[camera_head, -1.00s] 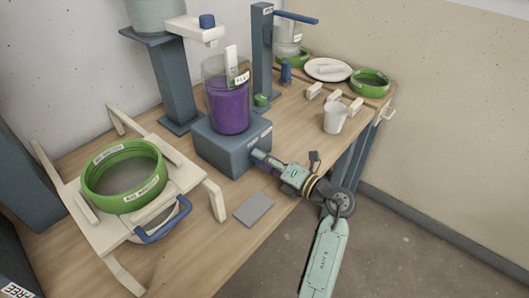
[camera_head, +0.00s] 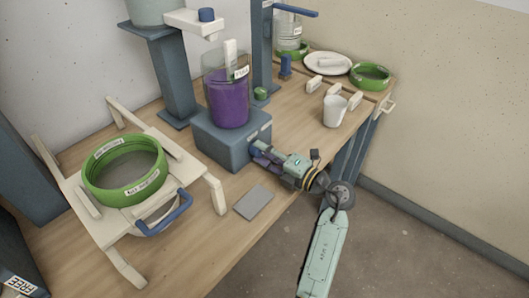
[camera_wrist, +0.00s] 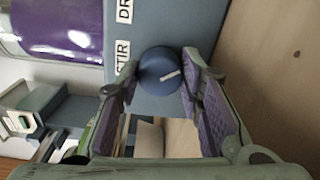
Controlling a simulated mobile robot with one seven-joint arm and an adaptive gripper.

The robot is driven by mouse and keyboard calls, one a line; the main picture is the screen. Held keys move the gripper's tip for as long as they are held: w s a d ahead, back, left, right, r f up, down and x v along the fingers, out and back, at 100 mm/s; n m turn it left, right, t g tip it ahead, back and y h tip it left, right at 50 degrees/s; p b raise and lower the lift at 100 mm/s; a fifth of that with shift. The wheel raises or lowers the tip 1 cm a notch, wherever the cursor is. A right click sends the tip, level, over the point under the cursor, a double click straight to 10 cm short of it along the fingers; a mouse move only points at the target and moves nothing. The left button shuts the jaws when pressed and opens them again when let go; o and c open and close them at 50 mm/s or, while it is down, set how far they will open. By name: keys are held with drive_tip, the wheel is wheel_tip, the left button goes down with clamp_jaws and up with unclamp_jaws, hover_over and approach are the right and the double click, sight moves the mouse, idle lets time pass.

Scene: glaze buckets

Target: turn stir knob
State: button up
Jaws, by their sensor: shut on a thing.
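The stir knob (camera_wrist: 157,66) is a round blue dial with a white pointer line, on the face of a blue-grey box (camera_head: 226,149) under a "STIR" label (camera_wrist: 122,58). In the wrist view the pointer lies slanted, near horizontal. My gripper (camera_wrist: 160,80) has one purple-padded finger on each side of the knob and is shut on it. In the head view my gripper (camera_head: 257,152) meets the front of the box and hides the knob. A clear jar of purple glaze (camera_head: 228,103) stands on the box with a pale labelled piece (camera_head: 231,55) in it.
A cream stand with a green ring (camera_head: 124,170) fills the bench's left. A grey plate (camera_head: 254,203) lies at the front edge. A white cup (camera_head: 335,110), cream blocks and a white dish (camera_head: 327,64) stand to the right and back.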

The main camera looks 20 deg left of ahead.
drive_tip(key=o, duration=1.2)
drive_tip(key=shift+c, duration=0.2)
drive_tip(key=shift+d, duration=0.1)
drive_tip(key=v, duration=1.2)
